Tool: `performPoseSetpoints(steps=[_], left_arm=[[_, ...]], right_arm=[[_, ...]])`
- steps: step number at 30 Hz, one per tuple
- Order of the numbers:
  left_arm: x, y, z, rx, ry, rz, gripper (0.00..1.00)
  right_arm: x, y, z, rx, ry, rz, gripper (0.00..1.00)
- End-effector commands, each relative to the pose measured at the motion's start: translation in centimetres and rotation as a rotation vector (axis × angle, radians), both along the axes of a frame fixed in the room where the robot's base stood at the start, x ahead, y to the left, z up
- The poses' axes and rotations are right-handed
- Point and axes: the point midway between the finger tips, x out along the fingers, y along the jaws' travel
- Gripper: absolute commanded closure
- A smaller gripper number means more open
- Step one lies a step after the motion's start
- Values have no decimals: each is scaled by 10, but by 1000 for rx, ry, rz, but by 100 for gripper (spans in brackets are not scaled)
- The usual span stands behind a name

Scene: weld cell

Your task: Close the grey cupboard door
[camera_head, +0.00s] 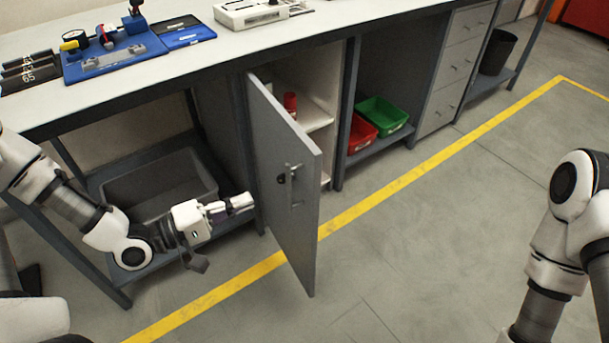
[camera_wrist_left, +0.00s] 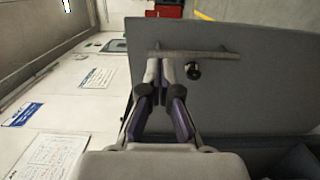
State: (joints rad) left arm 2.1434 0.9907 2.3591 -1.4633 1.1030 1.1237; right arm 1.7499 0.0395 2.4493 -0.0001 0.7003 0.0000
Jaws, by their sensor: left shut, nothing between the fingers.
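The grey cupboard door (camera_head: 291,200) stands open, swung out from under the bench, its handle side facing left. The bar handle (camera_head: 292,173) and a dark round lock (camera_head: 281,179) are on that face. My left gripper (camera_head: 250,201) is shut and empty, on the handle side of the door. In the left wrist view the door (camera_wrist_left: 270,85) fills the right, with the handle (camera_wrist_left: 195,54) just beyond the fingertips (camera_wrist_left: 161,70); I cannot tell whether they touch the door. The cupboard (camera_head: 316,112) is partly hidden behind the door. My right gripper is out of view.
The bench top (camera_head: 330,18) carries a blue tool tray (camera_head: 110,60). A grey bin (camera_head: 160,190) sits on the lower shelf behind my left arm. Red (camera_head: 360,131) and green (camera_head: 382,116) bins stand right of the cupboard. Floor in front is clear, with a yellow line (camera_head: 400,182).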

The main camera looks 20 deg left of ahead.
Motion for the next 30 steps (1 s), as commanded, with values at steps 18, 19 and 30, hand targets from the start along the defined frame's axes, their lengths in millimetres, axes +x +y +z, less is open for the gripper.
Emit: performPoseSetpoints(steps=[18, 19, 30], left_arm=[[72, -74, -5, 8, 0, -8, 100], [76, -77, -4, 9, -1, -6, 100], [94, -92, -2, 1, 1, 0, 100]], right_arm=[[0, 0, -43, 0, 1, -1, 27], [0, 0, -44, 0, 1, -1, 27], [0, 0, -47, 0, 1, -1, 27]])
